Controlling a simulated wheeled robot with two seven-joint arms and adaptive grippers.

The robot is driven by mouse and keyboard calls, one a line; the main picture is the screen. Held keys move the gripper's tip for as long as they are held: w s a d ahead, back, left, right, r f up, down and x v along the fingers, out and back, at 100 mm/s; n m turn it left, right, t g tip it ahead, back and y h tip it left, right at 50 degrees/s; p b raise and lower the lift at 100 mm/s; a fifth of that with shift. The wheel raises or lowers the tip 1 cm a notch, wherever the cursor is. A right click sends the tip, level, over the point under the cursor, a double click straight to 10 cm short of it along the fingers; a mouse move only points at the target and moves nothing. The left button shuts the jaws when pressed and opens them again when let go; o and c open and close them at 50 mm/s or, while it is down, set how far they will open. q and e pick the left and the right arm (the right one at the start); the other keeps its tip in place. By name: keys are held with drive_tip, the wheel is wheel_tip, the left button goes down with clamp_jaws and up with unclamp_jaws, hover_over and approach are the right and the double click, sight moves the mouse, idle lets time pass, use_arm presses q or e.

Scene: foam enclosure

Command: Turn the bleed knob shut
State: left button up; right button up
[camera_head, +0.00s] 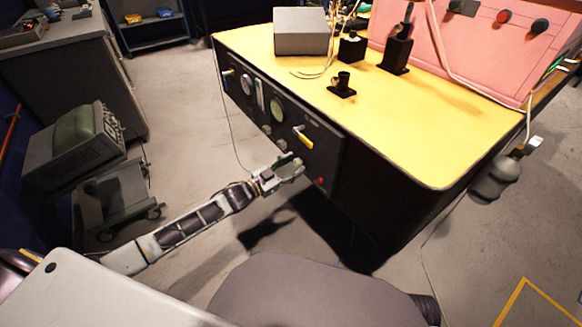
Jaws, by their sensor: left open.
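A black control panel (322,160) is on the side of the yellow-topped bench. It carries round gauges, small grey knobs (267,130), a yellow lever (303,138) and a red button (320,180). I cannot tell which knob is the bleed knob; no label is readable. My left gripper (292,166) is open in front of the panel's lower part, below the yellow lever. It hides a piece of the panel's lower edge. Whether it touches the panel or a knob is unclear. My right gripper is not in view.
The yellow bench top (410,125) holds a grey box (301,31), black fixtures and a pink panel (480,45). A cart with a grey instrument (75,148) stands at left. A thin cable hangs by the panel's left side. Grey floor is clear between cart and bench.

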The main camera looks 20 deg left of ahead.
use_arm(q)
drive_tip(key=c, duration=1.1)
drive_tip(key=shift+o, duration=0.2)
